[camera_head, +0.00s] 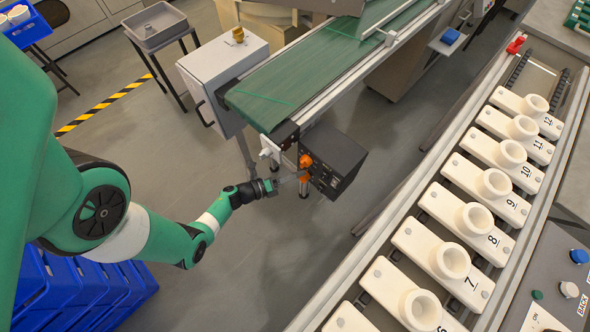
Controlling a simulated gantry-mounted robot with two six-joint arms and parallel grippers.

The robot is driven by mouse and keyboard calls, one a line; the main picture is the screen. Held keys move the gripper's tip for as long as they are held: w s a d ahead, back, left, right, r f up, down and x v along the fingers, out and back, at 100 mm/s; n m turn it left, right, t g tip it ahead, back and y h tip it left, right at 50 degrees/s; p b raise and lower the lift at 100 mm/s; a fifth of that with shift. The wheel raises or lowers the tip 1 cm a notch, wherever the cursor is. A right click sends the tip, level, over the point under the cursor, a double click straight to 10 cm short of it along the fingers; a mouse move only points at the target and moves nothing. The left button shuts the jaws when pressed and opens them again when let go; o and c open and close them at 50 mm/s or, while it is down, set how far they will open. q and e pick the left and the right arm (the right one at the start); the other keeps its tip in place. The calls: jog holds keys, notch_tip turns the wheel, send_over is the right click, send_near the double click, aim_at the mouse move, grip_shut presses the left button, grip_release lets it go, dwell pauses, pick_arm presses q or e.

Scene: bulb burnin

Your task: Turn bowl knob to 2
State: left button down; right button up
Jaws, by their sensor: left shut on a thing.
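The upper orange knob (306,160) shows clear of my gripper. My left gripper (292,180) reaches the box from the left. It is shut on the lower orange knob (304,179), which shows only as a small bit at the fingertips. Labels and dial numbers are too small to read, so I cannot tell the knob's setting. My right gripper is not in view.
The green conveyor (310,65) runs from the box to the upper right. A grey cabinet (222,62) stands beside it. A rack of numbered white sockets (452,261) fills the right side. Blue crates (75,285) are at lower left. The floor between is clear.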

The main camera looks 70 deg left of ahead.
pick_arm(q)
jog(key=shift+c, duration=2.2)
grip_release()
jog(key=p+v, duration=0.3)
jog(key=v, duration=0.8)
jog(key=shift+s+p, duration=0.3)
jog(key=shift+p, duration=0.1)
jog(key=shift+d+r, duration=0.1)
